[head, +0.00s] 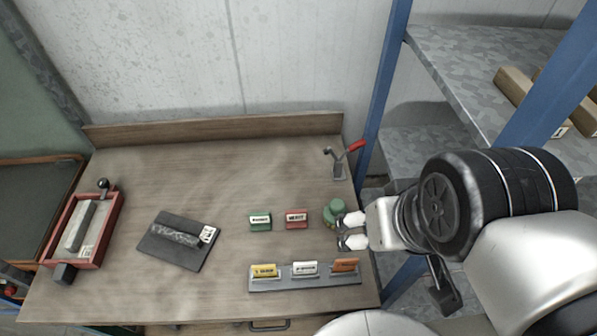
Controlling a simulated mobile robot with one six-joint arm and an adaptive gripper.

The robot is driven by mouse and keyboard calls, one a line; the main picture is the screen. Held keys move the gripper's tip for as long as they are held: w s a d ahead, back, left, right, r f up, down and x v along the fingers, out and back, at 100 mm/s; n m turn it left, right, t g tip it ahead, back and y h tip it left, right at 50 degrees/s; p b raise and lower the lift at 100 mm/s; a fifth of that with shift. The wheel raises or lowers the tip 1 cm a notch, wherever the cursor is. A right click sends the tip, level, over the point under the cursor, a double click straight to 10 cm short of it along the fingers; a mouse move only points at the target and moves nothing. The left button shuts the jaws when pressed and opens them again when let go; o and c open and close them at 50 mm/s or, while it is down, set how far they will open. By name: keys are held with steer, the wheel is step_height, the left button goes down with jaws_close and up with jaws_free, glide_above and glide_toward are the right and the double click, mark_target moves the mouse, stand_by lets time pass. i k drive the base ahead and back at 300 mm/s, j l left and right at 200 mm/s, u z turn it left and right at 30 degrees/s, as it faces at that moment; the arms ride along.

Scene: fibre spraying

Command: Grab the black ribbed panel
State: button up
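A dark flat panel (163,251), likely the black ribbed panel, lies turned at an angle on the left half of the wooden table. A grey, rough-looking strip (178,235) and a small white label (208,234) are on it; ribs are too small to make out clearly. My gripper (340,231) is at the table's right side, well to the right of the panel. Its two pale fingers point left with a gap between them, and nothing shows between the tips.
A green round object (334,210) sits right by my fingers. Green (260,223) and red (297,219) labelled blocks lie between gripper and panel. A grey rack (318,282) holds three labelled blocks. A red-framed device (103,223) stands left; a red-handled clamp (338,168) stands back right.

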mark_target(183, 241)
steer(key=u, duration=1.5)
steer(key=k+j, duration=0.05)
steer(key=j, duration=0.05)
